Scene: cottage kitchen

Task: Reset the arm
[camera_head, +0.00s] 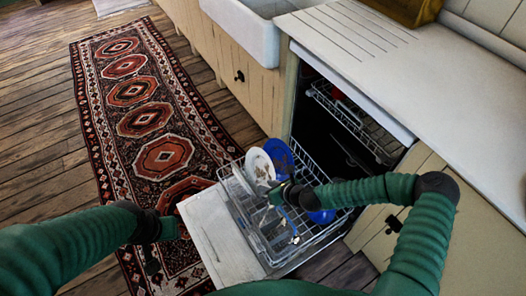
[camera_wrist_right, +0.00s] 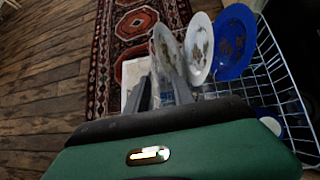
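My right arm reaches in from the right in the head view, with its right gripper (camera_head: 272,197) over the dishwasher's lower rack (camera_head: 246,217). In the right wrist view the fingers of this gripper (camera_wrist_right: 160,92) look apart, just short of a whitish plate (camera_wrist_right: 164,48) standing on edge. I cannot tell whether they touch it. A second white plate (camera_wrist_right: 198,48) and a blue plate (camera_wrist_right: 235,42) stand beside it, all with brown stains.
The open dishwasher door (camera_head: 215,245) lies flat under the pulled-out rack. A blue bowl-like dish (camera_head: 322,216) sits in the rack. The upper rack (camera_head: 345,115) is inside. A counter (camera_head: 430,80), white sink (camera_head: 250,30) and patterned rug (camera_head: 140,120) surround it.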

